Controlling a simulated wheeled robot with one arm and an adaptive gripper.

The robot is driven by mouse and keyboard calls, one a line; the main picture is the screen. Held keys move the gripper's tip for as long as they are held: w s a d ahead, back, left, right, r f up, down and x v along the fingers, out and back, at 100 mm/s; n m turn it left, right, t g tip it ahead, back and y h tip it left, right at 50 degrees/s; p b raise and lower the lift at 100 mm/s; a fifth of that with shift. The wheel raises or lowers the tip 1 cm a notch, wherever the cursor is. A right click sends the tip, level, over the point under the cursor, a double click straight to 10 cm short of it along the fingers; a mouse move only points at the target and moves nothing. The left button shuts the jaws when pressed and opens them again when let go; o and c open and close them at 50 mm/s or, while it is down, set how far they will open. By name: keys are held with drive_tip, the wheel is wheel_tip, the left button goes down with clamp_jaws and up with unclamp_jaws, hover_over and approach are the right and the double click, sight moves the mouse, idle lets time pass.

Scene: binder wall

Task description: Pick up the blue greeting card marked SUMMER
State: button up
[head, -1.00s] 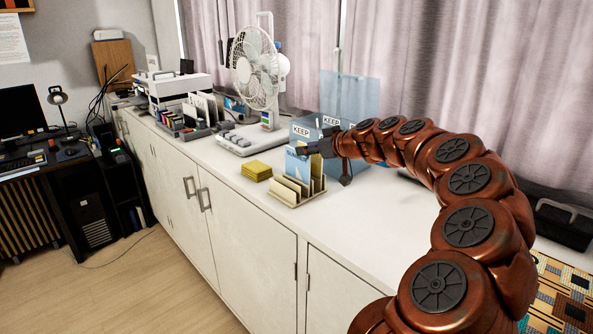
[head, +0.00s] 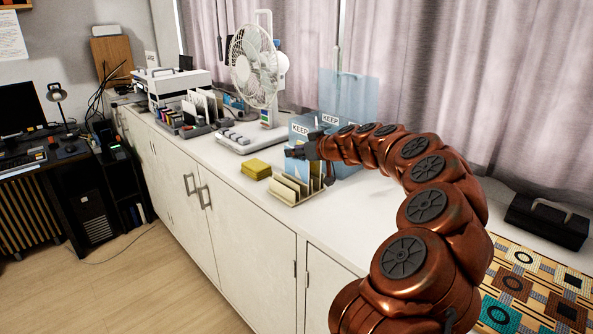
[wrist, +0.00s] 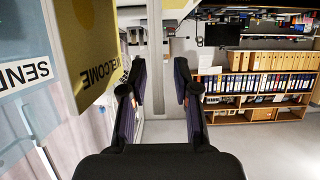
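A cream card rack (head: 297,198) stands on the white counter. A pale blue card (head: 296,168) shows upright at its back; its marking is not legible, and my gripper hides part of its top. My gripper (head: 290,152) is just above the rack, close to the blue card. In the wrist view my gripper (wrist: 160,85) has its two dark fingers apart with nothing between them. A yellow card marked WELCOME (wrist: 88,35) is beside the left finger in that view. I cannot make out a SUMMER marking in either view.
A panel marked SEND (wrist: 28,75) is at the wrist view's left. A yellow stack (head: 256,169) lies left of the rack, and a fan (head: 255,65) stands behind it. The counter right of the rack is clear.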

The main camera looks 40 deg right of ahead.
clamp_jaws()
drive_tip(key=shift+r, duration=0.1)
